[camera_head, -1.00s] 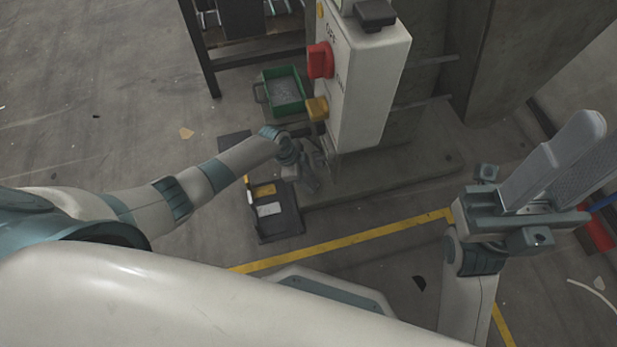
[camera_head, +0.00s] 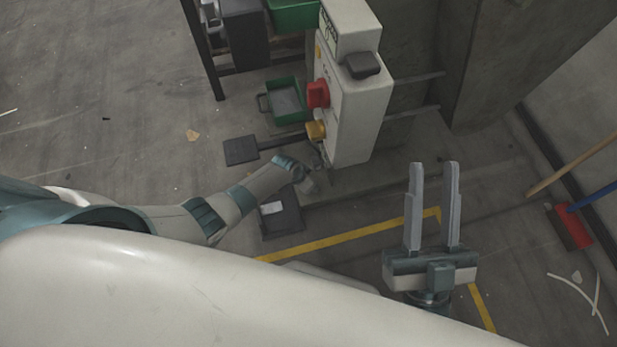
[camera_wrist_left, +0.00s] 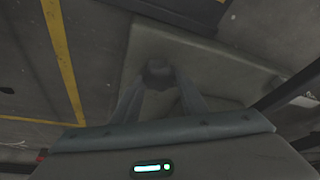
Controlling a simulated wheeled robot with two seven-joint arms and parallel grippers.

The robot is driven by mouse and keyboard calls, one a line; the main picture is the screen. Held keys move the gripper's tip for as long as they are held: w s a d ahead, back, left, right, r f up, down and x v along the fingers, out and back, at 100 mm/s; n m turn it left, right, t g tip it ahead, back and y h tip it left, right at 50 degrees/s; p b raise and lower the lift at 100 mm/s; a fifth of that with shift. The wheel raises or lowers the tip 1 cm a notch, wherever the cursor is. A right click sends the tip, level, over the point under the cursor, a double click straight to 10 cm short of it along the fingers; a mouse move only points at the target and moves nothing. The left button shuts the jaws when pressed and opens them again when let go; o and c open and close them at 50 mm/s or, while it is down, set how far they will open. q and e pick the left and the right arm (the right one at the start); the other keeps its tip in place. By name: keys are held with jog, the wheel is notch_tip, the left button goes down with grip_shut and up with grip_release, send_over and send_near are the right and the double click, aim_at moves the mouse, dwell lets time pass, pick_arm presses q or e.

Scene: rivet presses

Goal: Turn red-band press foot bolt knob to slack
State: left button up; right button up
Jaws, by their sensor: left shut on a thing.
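The press (camera_head: 352,125) has a pale control box with a red knob and a yellow knob on its left face. My left gripper (camera_head: 312,182) is low beside the press base, small and partly hidden in the head view. In the left wrist view, my left gripper (camera_wrist_left: 158,82) has its two fingers on either side of a dark round foot bolt knob (camera_wrist_left: 158,70) and is shut on it. The knob stands by a pale base slab (camera_wrist_left: 215,65). No red band shows. My right gripper (camera_head: 433,175) is open and empty, fingers pointing up the picture.
Flat dark pedals (camera_head: 241,150) lie on the floor left of the press. A yellow floor line (camera_head: 340,238) crosses in front. A red broom head (camera_head: 570,228) is at the right.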

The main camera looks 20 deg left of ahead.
pick_arm(q)
jog(key=shift+s+d+r+n, duration=0.1)
jog(key=shift+r+n, duration=0.05)
jog(key=shift+n, duration=0.25)
jog(key=n+y+p, duration=0.1)
jog(key=n+p, duration=0.1)
jog(key=n, duration=0.1)
jog(key=shift+d+n+y, duration=0.15)
jog(key=shift+n+y, duration=0.15)
jog(key=shift+n, duration=0.4)
jog(key=shift+f+n+y, duration=0.2)
jog(key=shift+n+y, duration=0.2)
jog(key=shift+n, duration=0.7)
pick_arm(e)
jog(key=w+f+g+h, duration=0.1)
jog(key=w+f+g, duration=0.2)
jog(key=f+g, duration=0.2)
notch_tip(320, 180, down, 4)
jog(key=shift+w+a+r+h, duration=0.15)
jog(key=shift+w+a+h, duration=0.05)
jog(key=shift+a+h, duration=0.15)
pick_arm(q)
jog(key=o, duration=1)
jog(key=shift+o, duration=0.2)
